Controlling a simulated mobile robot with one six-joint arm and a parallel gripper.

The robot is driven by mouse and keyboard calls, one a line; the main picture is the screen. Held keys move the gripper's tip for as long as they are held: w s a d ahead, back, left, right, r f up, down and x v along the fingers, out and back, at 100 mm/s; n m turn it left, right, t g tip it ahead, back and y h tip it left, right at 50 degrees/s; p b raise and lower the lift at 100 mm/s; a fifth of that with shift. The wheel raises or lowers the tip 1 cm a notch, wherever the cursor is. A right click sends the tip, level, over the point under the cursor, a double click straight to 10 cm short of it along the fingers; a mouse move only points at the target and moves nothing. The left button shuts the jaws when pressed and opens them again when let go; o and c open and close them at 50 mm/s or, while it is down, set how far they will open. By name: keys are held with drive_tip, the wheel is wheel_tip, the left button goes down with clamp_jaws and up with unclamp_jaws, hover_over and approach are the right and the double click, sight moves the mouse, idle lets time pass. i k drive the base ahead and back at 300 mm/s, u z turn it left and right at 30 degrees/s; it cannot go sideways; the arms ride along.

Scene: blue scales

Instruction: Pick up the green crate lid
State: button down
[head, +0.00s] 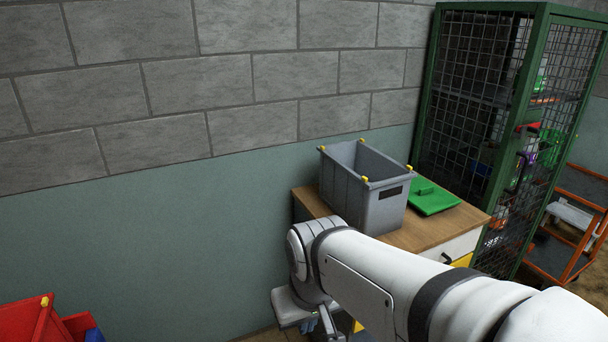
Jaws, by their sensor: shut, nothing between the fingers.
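The green crate lid (432,198) lies flat on the wooden top of a cabinet, just right of the grey crate. It has a raised green handle on its upper side. The open grey crate (380,207) stands upright on the same top and has yellow corner pieces. My gripper (312,327) shows only in part at the bottom of the head view, below my wrist. It is shut and empty, lower than the cabinet top and to the left of the lid, well apart from it.
The cabinet (455,222) stands against the wall, with a white drawer and yellow below. A green mesh cage (470,100) with shelved items rises right behind the lid. An orange cart (575,230) is far right. Red bins (28,322) sit lower left.

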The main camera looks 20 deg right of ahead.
sight(424, 196)
drive_tip(key=u, duration=0.5)
drive_tip(key=k, duration=1.2)
drive_tip(key=z, duration=1.35)
drive_tip(key=i, duration=1)
drive_tip(key=u, duration=0.05)
